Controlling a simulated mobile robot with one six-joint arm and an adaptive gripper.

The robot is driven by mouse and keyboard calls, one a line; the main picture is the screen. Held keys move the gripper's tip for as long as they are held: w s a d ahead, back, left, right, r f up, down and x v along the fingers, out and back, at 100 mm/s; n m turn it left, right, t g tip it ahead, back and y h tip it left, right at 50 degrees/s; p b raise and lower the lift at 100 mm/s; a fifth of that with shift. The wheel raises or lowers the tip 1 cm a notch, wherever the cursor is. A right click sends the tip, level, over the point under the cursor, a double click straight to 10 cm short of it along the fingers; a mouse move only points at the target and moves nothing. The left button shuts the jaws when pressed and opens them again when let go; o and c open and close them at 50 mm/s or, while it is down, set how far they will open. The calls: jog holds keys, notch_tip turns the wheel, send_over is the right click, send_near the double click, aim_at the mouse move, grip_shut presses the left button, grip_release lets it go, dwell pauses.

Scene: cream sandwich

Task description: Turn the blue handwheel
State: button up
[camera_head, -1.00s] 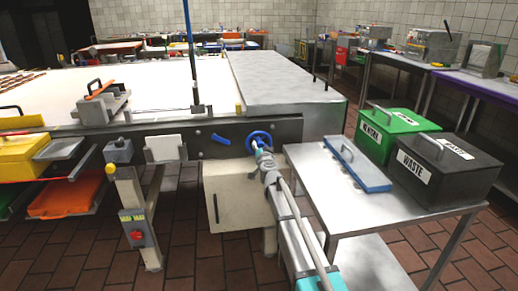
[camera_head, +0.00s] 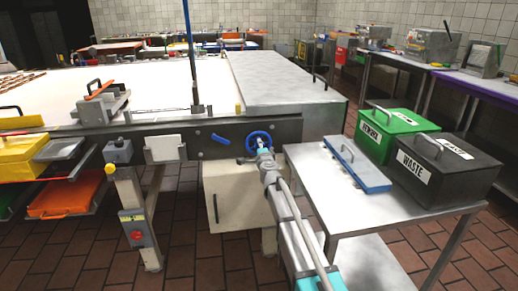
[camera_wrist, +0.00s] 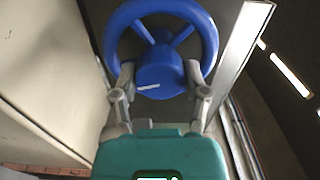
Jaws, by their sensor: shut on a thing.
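The blue handwheel (camera_head: 258,141) sits on the dark side rail of the long conveyor table in the head view. In the wrist view the handwheel (camera_wrist: 160,45) fills the upper middle, with its round rim, spokes and hub; a white mark shows on the hub. My gripper (camera_wrist: 159,80) reaches up to it, with one finger on each side of the hub, shut on the handwheel. In the head view my gripper (camera_head: 264,155) is small and partly covers the lower part of the wheel.
A steel table (camera_head: 330,195) stands close to the right of my arm. It bears a blue-lidded tray (camera_head: 357,166), a green box (camera_head: 395,135) and a black waste box (camera_head: 445,168). A cream cabinet (camera_head: 232,195) is below the rail. A blue lever (camera_head: 220,139) is left of the wheel.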

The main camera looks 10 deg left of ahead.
jog(key=m, duration=1.1)
jog(key=shift+m, duration=1.9)
jog(key=o, duration=1.1)
jog(key=shift+o, duration=0.2)
jog(key=shift+s, duration=0.15)
jog(key=v, duration=1.1)
jog(key=shift+s, duration=0.35)
